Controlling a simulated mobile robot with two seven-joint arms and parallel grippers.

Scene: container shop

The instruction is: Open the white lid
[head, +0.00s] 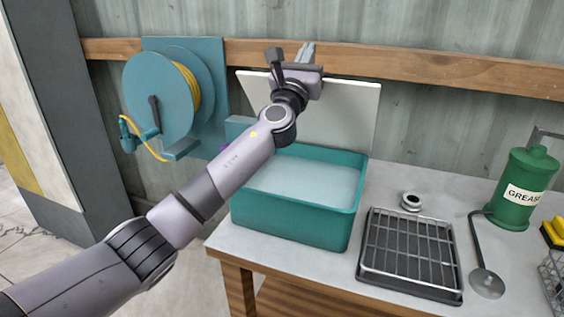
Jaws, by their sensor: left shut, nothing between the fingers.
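The white lid (352,112) stands raised, nearly upright, behind the teal tub (290,222), leaning back toward the wall. The tub is uncovered and pale bluish liquid (305,180) shows inside. My left arm reaches across the tub's left side. My left gripper (306,52) is shut and empty at the lid's top edge, in front of the wooden rail. The gripper and wrist hide part of the lid's upper left, so I cannot tell whether the fingers touch it. My right gripper is not in view.
A teal hose reel (165,95) hangs on the wall at left. Right of the tub are a black rack tray (408,255), a small metal ring part (411,201), a ladle (487,282) and a green grease can (521,190). A wooden rail (440,73) crosses the wall.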

